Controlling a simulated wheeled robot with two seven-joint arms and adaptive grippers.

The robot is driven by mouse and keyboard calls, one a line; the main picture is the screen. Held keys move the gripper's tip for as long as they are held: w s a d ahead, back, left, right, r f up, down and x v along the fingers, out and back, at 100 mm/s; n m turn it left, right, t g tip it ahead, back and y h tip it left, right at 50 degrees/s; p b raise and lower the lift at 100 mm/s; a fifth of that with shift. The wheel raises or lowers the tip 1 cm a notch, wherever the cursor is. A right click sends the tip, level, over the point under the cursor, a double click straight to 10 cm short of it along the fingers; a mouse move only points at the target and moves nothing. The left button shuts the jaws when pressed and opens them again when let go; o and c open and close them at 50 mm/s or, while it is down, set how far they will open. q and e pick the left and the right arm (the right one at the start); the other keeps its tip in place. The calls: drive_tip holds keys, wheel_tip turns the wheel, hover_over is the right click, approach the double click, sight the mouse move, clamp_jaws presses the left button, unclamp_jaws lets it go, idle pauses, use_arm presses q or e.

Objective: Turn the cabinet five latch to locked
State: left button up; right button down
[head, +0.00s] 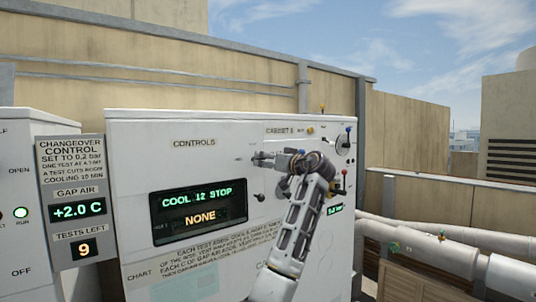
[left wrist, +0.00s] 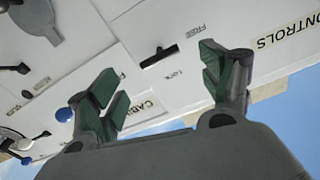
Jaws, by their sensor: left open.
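The cabinet five latch shows in the left wrist view as a small black bar handle (left wrist: 158,57) on the white panel. A label reading like "FREE" (left wrist: 198,27) and one reading like "Lock" (left wrist: 172,74) are near it. The bar lies slanted, and I cannot tell which label it points to. My left gripper (left wrist: 165,84) is open, with its green-padded fingers on either side of the bar in the picture; nothing is between them. In the head view my left gripper (head: 262,158) is in front of the panel below the "CABINET 5" label (head: 280,130) and hides the latch.
The white control cabinet (head: 130,150) has a display (head: 198,208) reading "COOL 12 STOP" and "NONE". A dial (head: 343,144) and small knobs sit right of my gripper. A black knob (head: 259,197) is below it. White pipes (head: 420,240) run at the right.

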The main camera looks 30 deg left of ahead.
sight(256, 158)
use_arm(q)
drive_tip(key=shift+p+x, duration=1)
drive_tip(key=shift+x, duration=2.3)
drive_tip(key=shift+c, duration=0.5)
drive_tip(key=c, duration=0.8)
